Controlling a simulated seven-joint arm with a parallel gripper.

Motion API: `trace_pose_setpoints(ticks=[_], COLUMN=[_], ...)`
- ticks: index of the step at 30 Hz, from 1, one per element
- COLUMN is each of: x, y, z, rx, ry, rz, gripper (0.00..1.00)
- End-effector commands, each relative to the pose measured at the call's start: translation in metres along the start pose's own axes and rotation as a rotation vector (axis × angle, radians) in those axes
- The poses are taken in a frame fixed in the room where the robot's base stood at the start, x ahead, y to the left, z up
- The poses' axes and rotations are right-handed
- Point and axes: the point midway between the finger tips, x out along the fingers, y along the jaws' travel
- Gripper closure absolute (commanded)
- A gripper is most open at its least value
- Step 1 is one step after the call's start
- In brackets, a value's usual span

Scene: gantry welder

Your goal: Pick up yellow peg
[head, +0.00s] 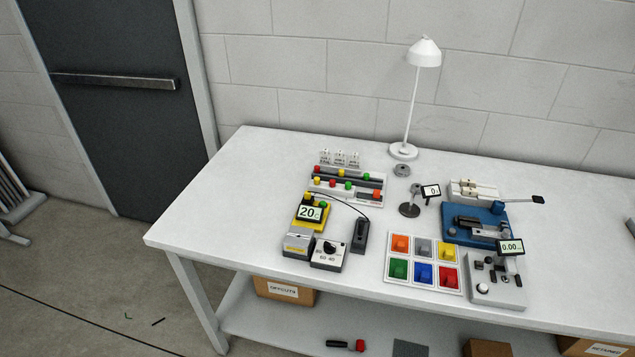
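My gripper is not in this view. The work table (220,215) holds a low rack (372,199) with small coloured pegs or knobs on it. A small yellow piece (317,182) is at the left of this rack, near red and green ones, and looks upright. It is too small to tell its exact shape or whether it sits in a hole. A yellow device (314,222) with a display reading about 20 stands in front of the rack.
A tray (388,272) of coloured compartments, one yellow (446,252), lies front right of the rack. A white lamp (403,150) stands behind. A blue fixture (465,234) and a grey gauge (490,285) are at right. The table's left side is clear.

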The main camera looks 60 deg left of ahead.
Motion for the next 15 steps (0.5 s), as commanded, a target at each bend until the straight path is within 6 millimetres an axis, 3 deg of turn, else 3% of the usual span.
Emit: trace_pose_setpoints(ticks=[5,15], x=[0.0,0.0], y=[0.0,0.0], z=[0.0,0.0], rx=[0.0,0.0], ry=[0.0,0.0], rz=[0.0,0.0], gripper=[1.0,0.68])
